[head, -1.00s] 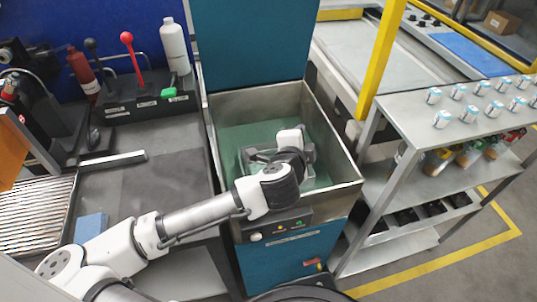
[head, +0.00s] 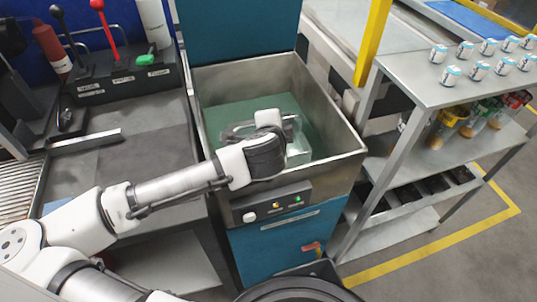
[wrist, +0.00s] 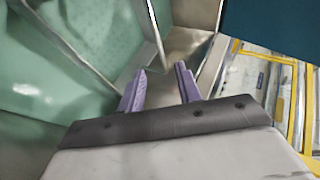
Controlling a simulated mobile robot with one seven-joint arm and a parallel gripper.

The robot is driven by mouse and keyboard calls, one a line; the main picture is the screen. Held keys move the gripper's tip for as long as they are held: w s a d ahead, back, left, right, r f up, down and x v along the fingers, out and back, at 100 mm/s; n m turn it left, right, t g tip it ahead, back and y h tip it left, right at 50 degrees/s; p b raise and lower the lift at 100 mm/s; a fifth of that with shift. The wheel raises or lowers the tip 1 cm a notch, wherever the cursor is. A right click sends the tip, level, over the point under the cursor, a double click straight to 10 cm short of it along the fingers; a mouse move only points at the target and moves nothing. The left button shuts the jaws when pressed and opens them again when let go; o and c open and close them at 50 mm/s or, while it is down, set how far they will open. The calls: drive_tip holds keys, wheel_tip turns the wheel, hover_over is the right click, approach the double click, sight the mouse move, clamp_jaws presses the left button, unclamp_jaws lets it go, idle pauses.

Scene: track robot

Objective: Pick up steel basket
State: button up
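The steel basket (head: 298,151) is in the open steel tank (head: 325,97), over its green bottom or liquid. Its rim and side show to the left and right of my wrist in the head view. My gripper is over the basket in the head view, with its fingers hidden behind the wrist. In the wrist view my gripper (wrist: 160,70) has two purple fingers standing apart. A thin metal edge (wrist: 155,30), likely of the basket, runs toward the gap between them. I cannot tell whether it lies between the fingers or beyond them.
A raised teal lid (head: 240,35) stands behind the tank. A dark bench (head: 130,150) with levers is on the left. A steel shelf (head: 420,85) with cans and bottles stands close on the right, beside a yellow post (head: 372,40). The tank walls surround my gripper.

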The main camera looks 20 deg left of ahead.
drive_tip(key=p+x, duration=0.2)
drive_tip(key=x, duration=0.9)
drive_tip(key=shift+w+r+p, duration=0.15)
drive_tip(key=shift+p, duration=0.25)
drive_tip(key=shift+d, duration=0.15)
clamp_jaws()
idle(0.7)
